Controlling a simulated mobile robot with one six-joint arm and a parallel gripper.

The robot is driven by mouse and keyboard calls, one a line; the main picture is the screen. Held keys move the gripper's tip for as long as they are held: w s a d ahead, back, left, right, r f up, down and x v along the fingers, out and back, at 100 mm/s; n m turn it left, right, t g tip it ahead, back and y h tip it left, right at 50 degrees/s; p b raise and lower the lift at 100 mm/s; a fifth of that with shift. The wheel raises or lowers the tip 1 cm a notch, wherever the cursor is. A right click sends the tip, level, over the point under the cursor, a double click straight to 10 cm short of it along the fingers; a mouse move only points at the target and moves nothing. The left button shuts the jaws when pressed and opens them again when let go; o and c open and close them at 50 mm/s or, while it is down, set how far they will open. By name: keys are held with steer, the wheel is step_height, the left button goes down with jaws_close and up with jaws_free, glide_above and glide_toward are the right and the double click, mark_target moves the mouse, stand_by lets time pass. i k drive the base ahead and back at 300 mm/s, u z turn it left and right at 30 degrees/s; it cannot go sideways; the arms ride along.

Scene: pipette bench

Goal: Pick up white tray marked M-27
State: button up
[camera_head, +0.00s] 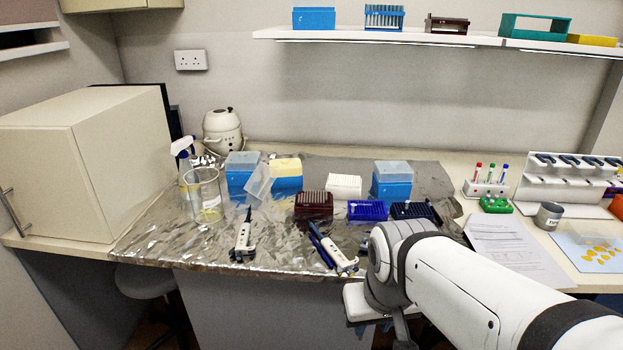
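A small white tray or rack (343,187) stands on the foil-covered bench, between the blue boxes. No M-27 marking can be read on it at this size, so I cannot tell whether it is the named tray. My arm reaches in from the lower right. My gripper end (368,308) is at the bench's front edge, low and right of centre, well in front of the white tray and apart from it. The fingers cannot be made out, and no held object is visible.
A dark red rack (314,205), a blue rack (367,210) and a dark navy rack (412,210) stand in front of the white tray. Pipettes (243,240) (333,252) lie nearer the front edge. A blue box (391,187) stands right, a glass beaker (204,197) left.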

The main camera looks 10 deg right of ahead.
mark_target(334, 180)
steer(key=z, duration=0.15)
steer(key=i, duration=0.9)
steer(key=u, duration=0.05)
